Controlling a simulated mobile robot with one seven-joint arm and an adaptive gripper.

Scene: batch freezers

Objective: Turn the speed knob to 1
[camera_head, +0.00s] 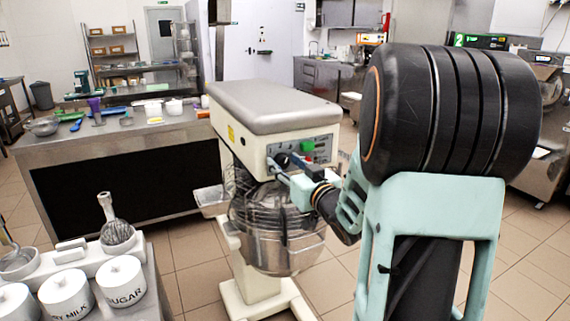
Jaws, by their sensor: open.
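A large cream floor mixer (262,108) stands in the middle with its grey top facing me. Its control panel (322,148) is on the front of the head and carries a green button (307,146) and a small red part near it. My gripper (281,163) is open at the left part of this panel. Its fingers are around or just in front of a dark round knob (282,159), which is mostly hidden by them. I cannot tell whether they touch it. The knob's markings and setting are too small to read.
A wire guard and steel bowl (275,240) hang below the mixer head, close under my gripper. A steel counter (100,140) stands behind left. White canisters (121,282) sit on a table at front left. Tiled floor is free between them.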

